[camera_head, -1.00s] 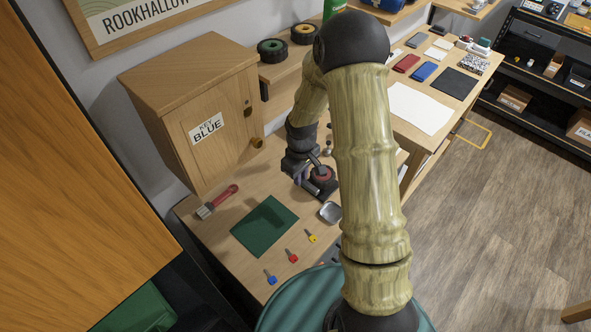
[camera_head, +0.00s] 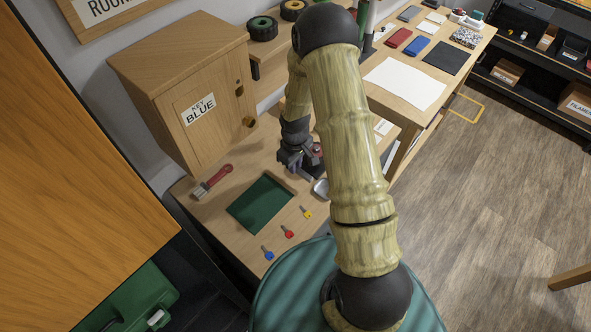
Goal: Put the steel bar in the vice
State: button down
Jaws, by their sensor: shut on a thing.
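My gripper (camera_head: 299,170) is low over the wooden workbench, to the right of the green mat. It is shut on a small grey piece that looks like the steel bar (camera_head: 306,176), though its outline is mostly hidden by the fingers. A dark object with a red part (camera_head: 316,149), perhaps the vice, stands just behind and right of the gripper. My arm covers much of it, so I cannot tell whether the bar touches it.
A green mat (camera_head: 260,204), red-handled brush (camera_head: 212,182), blue key (camera_head: 267,252), red key (camera_head: 287,231) and yellow key (camera_head: 306,212) lie on the bench. A grey dish (camera_head: 321,187) sits close by the gripper. A wooden cabinet (camera_head: 185,95) stands behind left.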

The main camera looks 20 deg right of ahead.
aim_at(295, 178)
jog(key=shift+a, duration=0.25)
jog(key=shift+f, duration=0.3)
jog(key=shift+d+f+p, duration=0.15)
jog(key=shift+f+p, duration=0.45)
jog(key=shift+f, duration=1.2)
jog(key=shift+f, duration=0.15)
jog(key=c, duration=1.4)
grip_release()
notch_tip(295, 178, up, 12)
jog(key=b, duration=0.3)
jog(key=shift+r, duration=0.2)
